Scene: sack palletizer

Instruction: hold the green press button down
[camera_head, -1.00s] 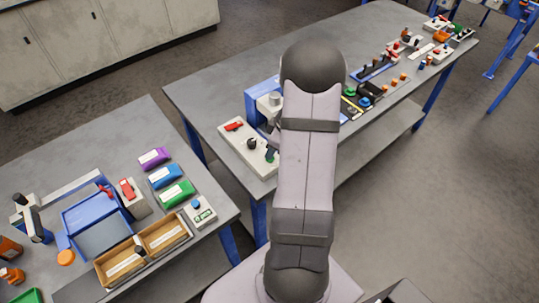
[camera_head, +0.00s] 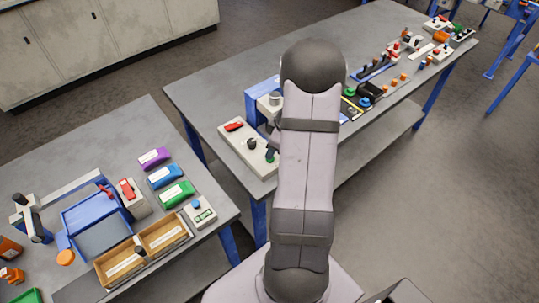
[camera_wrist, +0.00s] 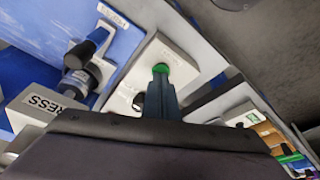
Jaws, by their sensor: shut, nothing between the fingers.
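The green press button (camera_wrist: 160,68) sits near the end of a pale control panel (camera_wrist: 183,60) in the wrist view. In the head view the green button (camera_head: 270,157) shows at the near right end of the same panel (camera_head: 238,143), just left of my arm. My gripper (camera_wrist: 161,80) is shut and empty. Its fingertips are at the button and cover its lower part in the wrist view. I cannot tell whether they touch it or how far down it is. In the head view my arm hides most of the gripper.
A red switch (camera_head: 234,126) and a black knob (camera_head: 252,143) share the panel. A blue machine (camera_head: 262,97) stands right behind it. Several small parts lie farther right on the table (camera_head: 215,93). The left table holds colored sacks and a wooden tray (camera_head: 185,231).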

